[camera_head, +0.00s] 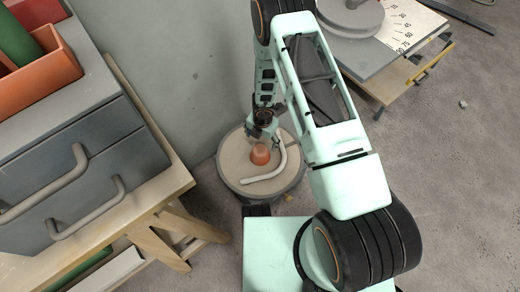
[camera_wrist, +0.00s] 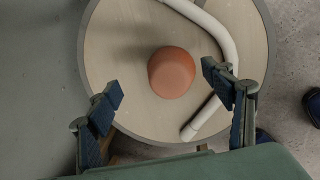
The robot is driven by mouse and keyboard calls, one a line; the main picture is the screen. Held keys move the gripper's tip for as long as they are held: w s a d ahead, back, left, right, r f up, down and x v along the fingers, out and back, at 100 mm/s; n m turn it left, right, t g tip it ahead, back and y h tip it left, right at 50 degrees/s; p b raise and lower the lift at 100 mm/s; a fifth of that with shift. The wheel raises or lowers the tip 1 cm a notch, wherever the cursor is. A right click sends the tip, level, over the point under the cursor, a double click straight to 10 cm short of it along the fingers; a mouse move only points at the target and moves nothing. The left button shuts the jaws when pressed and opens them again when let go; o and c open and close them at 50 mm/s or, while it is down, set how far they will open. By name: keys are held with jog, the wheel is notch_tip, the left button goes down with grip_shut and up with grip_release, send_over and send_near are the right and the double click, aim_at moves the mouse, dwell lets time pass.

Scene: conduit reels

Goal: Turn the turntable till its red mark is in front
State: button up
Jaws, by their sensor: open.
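The turntable (camera_head: 232,168) is a low round disc with a pale top and a grey rim, standing on the floor. It fills much of the wrist view (camera_wrist: 122,48). An orange-brown rounded block (camera_head: 260,155) stands near its middle and also shows in the wrist view (camera_wrist: 172,72). A white bent pipe (camera_head: 266,178) lies on the top beside the block; it shows in the wrist view too (camera_wrist: 222,38). I cannot make out a red mark. My gripper (camera_wrist: 162,84) is open above the turntable, its fingers apart on either side of the block in the picture. It holds nothing.
A grey drawer cabinet (camera_head: 100,150) on a wooden bench (camera_head: 172,188) stands at the left, with an orange bin (camera_head: 45,78) on top. A grey wall (camera_head: 170,60) rises behind. A low table with a grey reel (camera_head: 350,22) is at upper right. Floor at right is mostly clear.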

aim_at(260, 150)
jog(key=shift+g, duration=0.8)
jog(key=shift+s+a+r+p, duration=0.15)
jog(key=shift+s+r+p, duration=0.2)
jog(key=shift+r, duration=0.6)
jog(key=shift+s+a+r+p, duration=0.15)
jog(key=shift+s+r, duration=0.3)
jog(key=shift+r, duration=0.45)
notch_tip(260, 150, down, 11)
jog(key=b, duration=0.3)
jog(key=shift+r+b, duration=0.2)
jog(key=shift+b, duration=0.15)
jog(key=c, duration=1.7)
jog(key=shift+m, duration=2.5)
jog(key=shift+c, duration=0.2)
jog(key=o, duration=1.7)
jog(key=shift+o, duration=0.2)
